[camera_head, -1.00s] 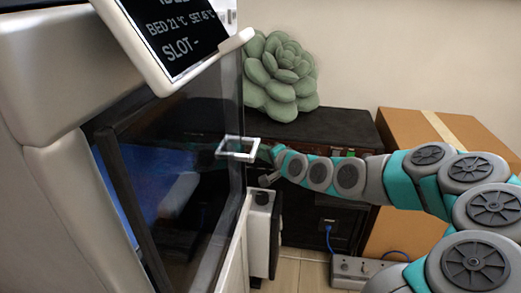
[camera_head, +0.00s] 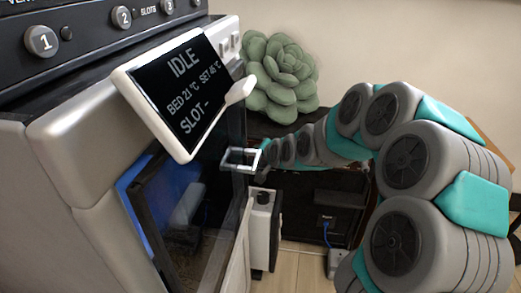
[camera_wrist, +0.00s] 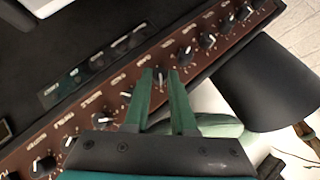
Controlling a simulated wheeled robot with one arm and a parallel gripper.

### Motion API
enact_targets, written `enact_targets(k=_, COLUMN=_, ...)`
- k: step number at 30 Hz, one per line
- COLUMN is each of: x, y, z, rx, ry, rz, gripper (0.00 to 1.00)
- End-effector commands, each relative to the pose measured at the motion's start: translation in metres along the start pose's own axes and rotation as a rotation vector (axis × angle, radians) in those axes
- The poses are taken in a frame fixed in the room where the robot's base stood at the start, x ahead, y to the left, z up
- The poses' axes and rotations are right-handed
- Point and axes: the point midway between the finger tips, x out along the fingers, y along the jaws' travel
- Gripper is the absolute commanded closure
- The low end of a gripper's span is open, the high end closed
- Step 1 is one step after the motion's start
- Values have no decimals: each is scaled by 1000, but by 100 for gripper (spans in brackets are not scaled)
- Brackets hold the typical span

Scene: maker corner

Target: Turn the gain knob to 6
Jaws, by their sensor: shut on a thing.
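In the wrist view a brown control panel (camera_wrist: 93,112) runs diagonally, with several black knobs with pale pointer marks along it. My gripper (camera_wrist: 160,78) is over the panel, its two green fingers shut on one knob (camera_wrist: 160,75) near the middle of the row. The panel's labels are too blurred to read, so I cannot tell which knob is the gain knob or which number it points to. In the head view my gripper reaches the dark cabinet (camera_head: 315,190) at the back; its fingertips and the panel are hidden there.
A green succulent-shaped thing (camera_head: 280,75) sits on the cabinet. A cardboard box (camera_head: 494,135) is behind my arm, with a blue cable (camera_head: 328,233) below.

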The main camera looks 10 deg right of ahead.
Motion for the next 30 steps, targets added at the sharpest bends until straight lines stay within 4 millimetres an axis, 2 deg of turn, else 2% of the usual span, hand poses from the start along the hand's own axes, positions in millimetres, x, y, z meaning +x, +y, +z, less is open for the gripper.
enact_targets(k=11, x=0, y=1, z=1, rx=-4, ry=-2, rz=5, gripper=100)
enact_targets(k=12, x=0, y=1, z=1, rx=-3, ry=-2, rz=5, gripper=74)
enact_targets(k=19, x=0, y=0, z=1, rx=-3, ry=-1, rz=4, gripper=48)
enact_targets(k=30, x=-2, y=0, z=0, rx=-3, ry=0, rz=3, gripper=46)
